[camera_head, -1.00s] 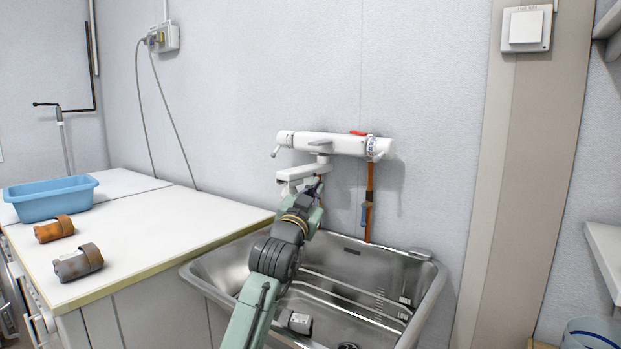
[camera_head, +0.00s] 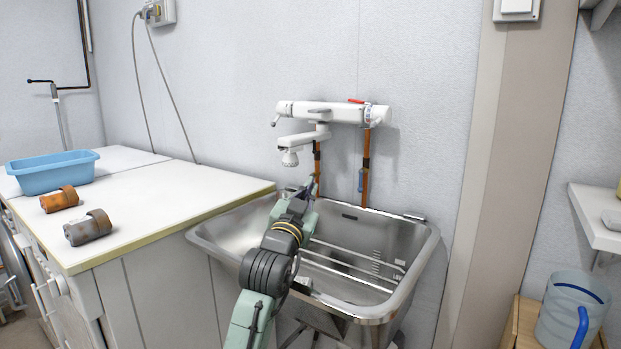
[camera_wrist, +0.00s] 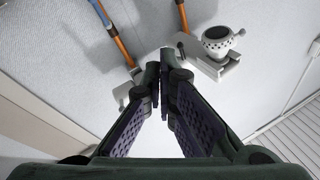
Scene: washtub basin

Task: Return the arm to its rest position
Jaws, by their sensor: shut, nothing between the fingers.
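My gripper (camera_head: 308,184) is over the back left part of the steel washtub basin (camera_head: 421,262), below the white wall faucet (camera_head: 340,112). In the wrist view my gripper (camera_wrist: 161,75) shows its two fingers brought together at the tips with nothing between them. The faucet's spout head (camera_wrist: 216,42) appears near the top of the wrist view, apart from the fingers. My arm hides part of the basin's left side and front.
A white counter (camera_head: 150,205) stands left of the basin, holding a blue tub (camera_head: 53,175) and two rusty cylindrical parts (camera_head: 60,199) (camera_head: 88,229). Copper pipes (camera_head: 365,170) run down behind the basin. A shelf (camera_head: 598,225) and a clear bucket (camera_head: 570,310) are at the right.

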